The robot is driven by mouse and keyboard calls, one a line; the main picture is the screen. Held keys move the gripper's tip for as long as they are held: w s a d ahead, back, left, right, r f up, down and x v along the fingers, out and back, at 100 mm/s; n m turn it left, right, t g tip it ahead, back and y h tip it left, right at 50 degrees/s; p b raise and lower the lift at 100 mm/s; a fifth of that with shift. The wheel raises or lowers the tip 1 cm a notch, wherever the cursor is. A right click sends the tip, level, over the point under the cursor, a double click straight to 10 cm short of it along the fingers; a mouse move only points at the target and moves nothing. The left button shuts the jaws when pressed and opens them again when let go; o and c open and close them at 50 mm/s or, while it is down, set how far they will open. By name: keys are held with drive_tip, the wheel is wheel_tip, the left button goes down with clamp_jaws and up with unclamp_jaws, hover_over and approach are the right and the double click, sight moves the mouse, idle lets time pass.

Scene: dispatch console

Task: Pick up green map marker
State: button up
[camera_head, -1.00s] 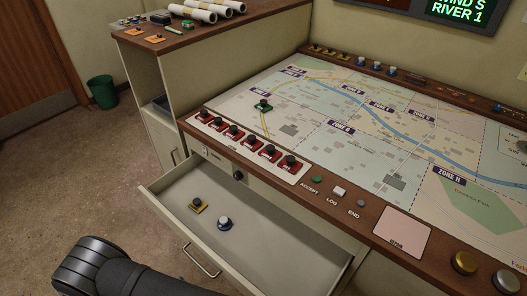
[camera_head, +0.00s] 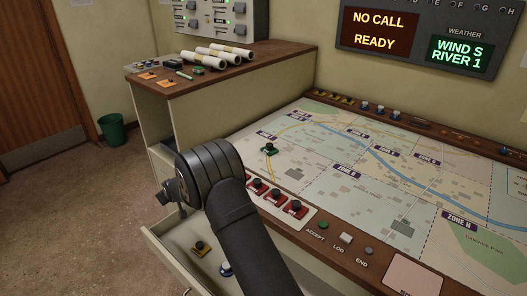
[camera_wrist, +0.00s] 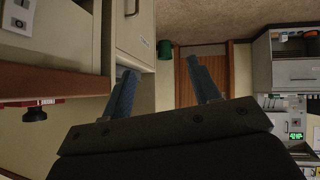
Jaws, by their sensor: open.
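A green map marker (camera_head: 269,149) with a dark knob stands on the map (camera_head: 345,190), near its left part. Another small green piece (camera_head: 196,69) lies on the side cabinet top. My gripper (camera_wrist: 162,66) is open and empty in the wrist view, its two fingers apart. In the head view my arm rises over the drawer, with its wrist left of the map and well apart from the marker. The wrist view shows no green map marker.
White rolls (camera_head: 232,52) lie on the side cabinet. A green bin (camera_head: 113,131) stands on the floor.

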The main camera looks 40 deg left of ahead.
drive_tip(key=w+d+r+m+h, duration=0.1)
drive_tip(key=w+d+r, duration=0.1)
drive_tip(key=w+r, duration=0.2)
drive_tip(key=w+d+r+m+t, duration=0.1)
drive_tip(key=w+r, duration=0.3)
drive_tip(key=w, duration=0.7)
drive_tip(key=w+d+r+m+h, duration=0.1)
drive_tip(key=w+d+r, duration=0.3)
drive_tip(key=w, duration=0.4)
drive_tip(key=shift+r+m+t+h, duration=0.3)
drive_tip(key=shift+r+m+t, duration=0.1)
drive_tip(key=shift+m, duration=0.4)
drive_tip(key=w+d+r+m+h, duration=0.1)
drive_tip(key=w+d+r+m, duration=0.1)
drive_tip(key=w+d+r, duration=0.35)
drive_tip(key=w+d+r+m+h, duration=0.1)
drive_tip(key=w+d+r+m, duration=0.15)
drive_tip(key=w+d, duration=0.5)
approach(270, 145)
drive_tip(key=x, duration=0.9)
drive_tip(key=shift+s+a, duration=0.1)
drive_tip(key=shift+c, duration=0.5)
drive_tip(key=c, duration=1)
